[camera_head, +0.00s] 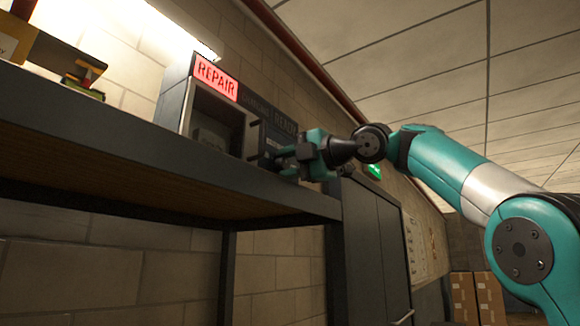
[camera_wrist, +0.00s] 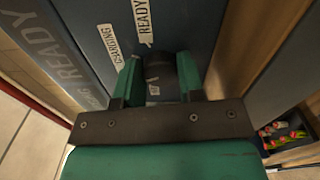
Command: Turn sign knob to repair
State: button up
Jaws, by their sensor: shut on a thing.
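The sign box (camera_head: 220,118) stands on the shelf in the head view. Its REPAIR panel (camera_head: 216,79) is lit red, while the CHARGING and READY panels beside it are dark. In the wrist view the dark sign knob (camera_wrist: 165,74) sits between the green fingers of my gripper (camera_wrist: 159,80). My gripper is shut on the knob. In the head view my gripper (camera_head: 284,155) is at the box's right side, and the knob is hidden or too small to make out.
The dark shelf (camera_head: 120,135) runs below the sign box. Several small items (camera_head: 85,75) lie on its left end. A tall dark cabinet (camera_head: 368,245) stands to the right, with cardboard boxes (camera_head: 475,298) farther back. A bin of colourful items (camera_wrist: 285,133) shows in the wrist view.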

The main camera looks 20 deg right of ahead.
jog(key=shift+n, duration=0.5)
jog(key=o, duration=0.9)
jog(key=shift+d, duration=0.1)
